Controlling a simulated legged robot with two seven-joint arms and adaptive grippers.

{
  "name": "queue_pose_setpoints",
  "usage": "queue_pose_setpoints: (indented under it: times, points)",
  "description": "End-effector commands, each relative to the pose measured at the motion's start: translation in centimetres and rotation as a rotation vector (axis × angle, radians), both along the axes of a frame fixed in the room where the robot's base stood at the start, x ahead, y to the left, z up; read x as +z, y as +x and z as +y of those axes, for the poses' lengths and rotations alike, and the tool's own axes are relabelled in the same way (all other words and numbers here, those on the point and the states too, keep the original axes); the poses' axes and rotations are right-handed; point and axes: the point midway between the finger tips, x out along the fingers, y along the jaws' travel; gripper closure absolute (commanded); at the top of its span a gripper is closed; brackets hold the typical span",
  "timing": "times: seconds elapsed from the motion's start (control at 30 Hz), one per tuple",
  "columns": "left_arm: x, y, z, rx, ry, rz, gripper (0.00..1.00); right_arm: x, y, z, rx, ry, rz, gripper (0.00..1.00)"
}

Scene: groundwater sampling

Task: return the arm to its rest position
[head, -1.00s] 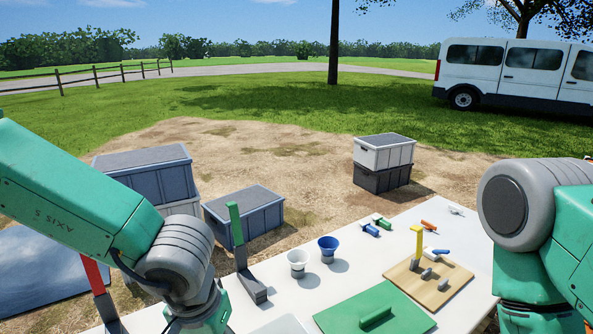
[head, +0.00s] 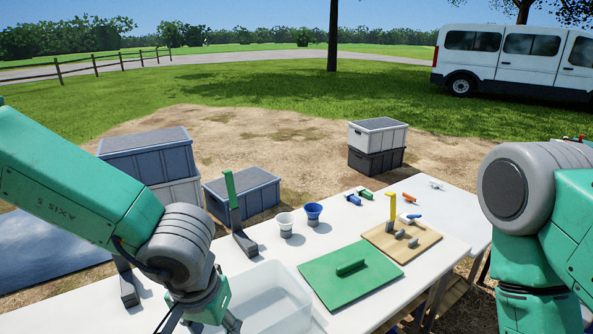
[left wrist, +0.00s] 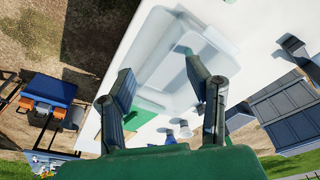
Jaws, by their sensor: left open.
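My left arm comes in from the left of the head view, and its gripper (head: 222,324) is at the lower edge, partly cut off, near the clear plastic tub (head: 290,284). In the left wrist view my left gripper (left wrist: 157,66) has its two dark fingers spread apart, with nothing seen held between them. The tub (left wrist: 160,30) lies beyond the fingers on the white table. My right arm stands at the right of the head view, and its gripper is out of the picture.
On the table are a green board (head: 330,283), a wooden board (head: 428,238) with a yellow-handled holder, a white cup (head: 286,222), a blue cup (head: 313,212) and a green upright holder (head: 231,188). Crates (head: 243,193) stand behind.

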Motion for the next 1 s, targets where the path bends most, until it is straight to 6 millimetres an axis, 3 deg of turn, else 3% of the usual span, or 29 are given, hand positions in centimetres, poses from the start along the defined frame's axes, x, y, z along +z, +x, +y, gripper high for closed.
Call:
queue_pose_setpoints:
  times: [0.27,0.57,0.67,0.8,1.0]
  points:
    - [-4.8,-0.8,2.7,0.053,0.064,-0.035,0.55,0.0,0.1,0.0,0.0,0.0,-0.002,0.6]
    - [-11.6,-3.7,6.6,0.11,0.117,-0.088,0.55,0.0,0.1,0.0,0.0,0.0,-0.001,0.6]
    - [-14.6,-5.9,8.5,0.124,0.117,-0.094,0.55,0.0,0.0,0.0,0.0,0.0,-0.001,0.6]
    - [-18.6,-10.8,11.4,0.143,0.087,-0.061,0.55,0.0,0.0,0.0,0.0,0.0,-0.001,0.6]
    - [-21.3,-17.7,14.3,0.175,0.032,0.047,0.55,0.0,0.0,0.0,0.0,0.0,-0.001,0.6]
